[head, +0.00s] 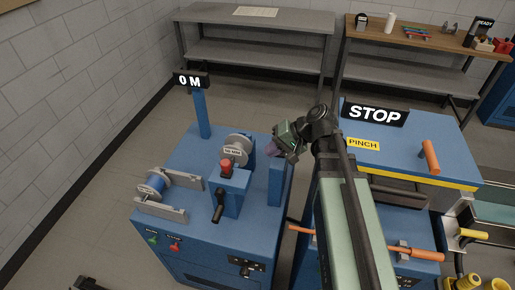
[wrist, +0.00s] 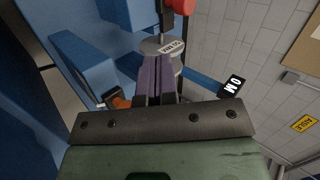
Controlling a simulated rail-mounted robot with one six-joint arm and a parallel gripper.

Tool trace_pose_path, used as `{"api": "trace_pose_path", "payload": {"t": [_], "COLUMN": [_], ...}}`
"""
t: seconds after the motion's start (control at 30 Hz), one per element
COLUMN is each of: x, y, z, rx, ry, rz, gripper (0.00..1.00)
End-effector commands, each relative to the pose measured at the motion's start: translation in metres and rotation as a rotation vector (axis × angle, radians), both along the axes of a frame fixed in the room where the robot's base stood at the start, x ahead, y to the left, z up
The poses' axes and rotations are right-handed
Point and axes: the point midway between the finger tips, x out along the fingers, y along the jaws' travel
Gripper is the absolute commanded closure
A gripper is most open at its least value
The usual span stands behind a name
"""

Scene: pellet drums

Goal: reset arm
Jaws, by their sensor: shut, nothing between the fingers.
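My gripper (head: 273,149) shows in the head view above the right part of a blue machine (head: 187,219), near an upright blue block. Its purple fingers (wrist: 156,78) are together with nothing between them. The same spool (head: 238,146) stands on the machine to the left of my gripper in the head view. A red button (head: 226,165) sits in front of that spool.
A "0 M" sign (head: 190,81) stands on a post. At right is a cabinet with a "STOP" sign (head: 375,113) and an orange handle (head: 430,156). Shelves (head: 252,57) stand behind; floor between is clear.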

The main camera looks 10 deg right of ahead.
Motion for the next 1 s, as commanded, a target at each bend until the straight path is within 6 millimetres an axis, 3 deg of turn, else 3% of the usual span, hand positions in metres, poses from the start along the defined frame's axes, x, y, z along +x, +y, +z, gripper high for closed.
{"api": "trace_pose_path", "payload": {"t": [0.13, 0.63, 0.73, 0.87, 0.93, 1.0], "x": [-0.002, -0.004, -0.023, -0.063, -0.079, -0.084], "y": [-0.008, -0.013, -0.031, -0.043, -0.041, -0.028], "z": [0.009, 0.003, -0.022, -0.074, -0.093, -0.101], "rx": [0.000, -0.036, -0.225, -0.603, -0.771, -0.828], "ry": [0.000, 0.009, 0.054, 0.115, 0.120, 0.106], "rz": [0.000, 0.001, 0.010, 0.099, 0.161, 0.209], "gripper": [1.00, 1.00, 1.00, 1.00, 1.00, 1.00]}}
